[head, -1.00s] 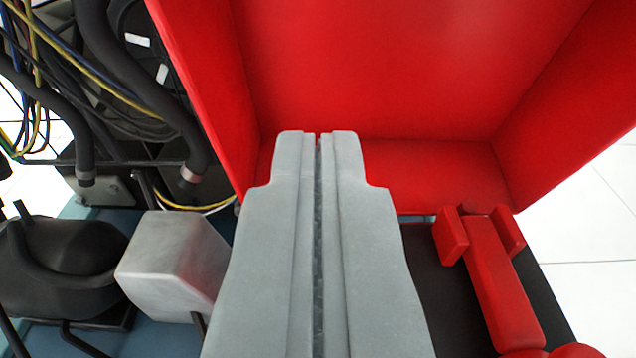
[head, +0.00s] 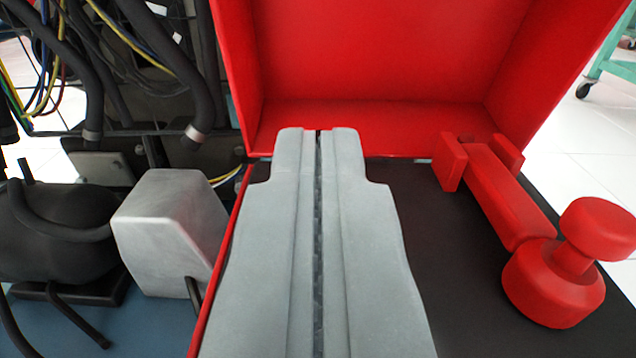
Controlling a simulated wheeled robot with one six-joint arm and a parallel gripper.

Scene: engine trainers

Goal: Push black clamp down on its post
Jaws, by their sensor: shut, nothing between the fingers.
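My gripper (head: 318,135) is in the middle of the head view, its two grey fingers shut together with nothing between them. It points toward the red box and covers part of the dark panel below it. I cannot make out a black clamp on a post for certain; the gripper may hide it. Black hoses with metal end bands (head: 195,132) hang at the upper left, apart from the gripper.
An open red box (head: 400,60) stands ahead. A red lever with a round knob (head: 555,285) lies on the black panel (head: 465,290) at right. A pale grey block (head: 165,230) and a black rounded part (head: 60,235) are at left. Wires hang upper left.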

